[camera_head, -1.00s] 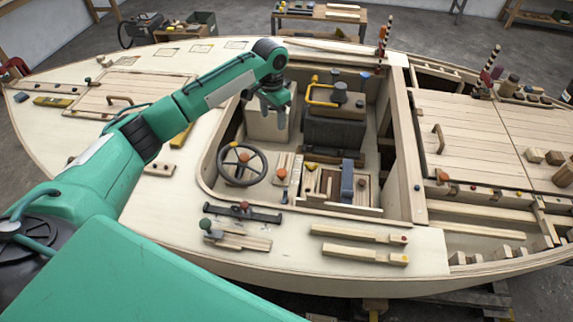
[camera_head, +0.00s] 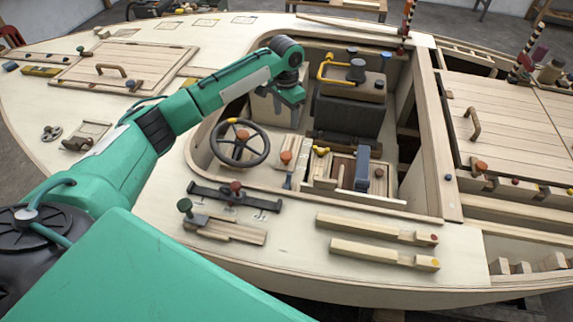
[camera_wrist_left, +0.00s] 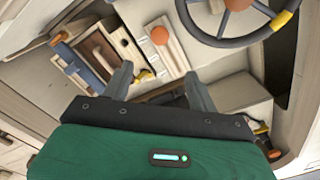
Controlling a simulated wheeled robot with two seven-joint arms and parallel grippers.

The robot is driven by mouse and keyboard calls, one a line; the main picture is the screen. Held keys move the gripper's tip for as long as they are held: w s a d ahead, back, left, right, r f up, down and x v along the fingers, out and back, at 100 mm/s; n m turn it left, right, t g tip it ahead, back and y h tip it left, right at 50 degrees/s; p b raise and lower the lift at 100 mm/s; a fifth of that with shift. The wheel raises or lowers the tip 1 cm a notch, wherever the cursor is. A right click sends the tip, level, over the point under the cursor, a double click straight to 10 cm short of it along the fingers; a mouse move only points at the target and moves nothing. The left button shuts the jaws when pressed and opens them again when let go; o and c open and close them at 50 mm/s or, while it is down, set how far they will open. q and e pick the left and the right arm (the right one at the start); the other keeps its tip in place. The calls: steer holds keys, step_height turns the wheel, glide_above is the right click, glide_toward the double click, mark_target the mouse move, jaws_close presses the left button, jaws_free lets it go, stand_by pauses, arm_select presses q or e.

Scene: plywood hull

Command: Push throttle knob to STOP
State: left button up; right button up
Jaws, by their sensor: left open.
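An orange ball knob (camera_head: 286,157), which looks like the throttle knob, stands on a narrow light wooden plate in the cockpit, just right of the steering wheel (camera_head: 240,143). It also shows in the left wrist view as an orange ball (camera_wrist_left: 160,35) on its slotted plate. No STOP marking is readable. My left gripper (camera_head: 288,106) hangs above the cockpit, beyond the knob and apart from it. In the left wrist view its two fingers (camera_wrist_left: 158,80) are spread, with nothing between them. My right gripper is not in view.
Right of the knob is an open wooden box with a blue-grey block (camera_head: 362,168). A dark box with a yellow handle (camera_head: 348,112) stands behind. On the near deck are a black bar with a red knob (camera_head: 235,187), a green-knobbed piece (camera_head: 185,206) and two wooden bars (camera_head: 375,229).

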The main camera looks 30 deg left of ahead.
mark_target(286, 155)
arm_select(q)
step_height(286, 155, down, 17)
steer(key=shift+f+b, duration=0.15)
steer(key=shift+b, duration=1)
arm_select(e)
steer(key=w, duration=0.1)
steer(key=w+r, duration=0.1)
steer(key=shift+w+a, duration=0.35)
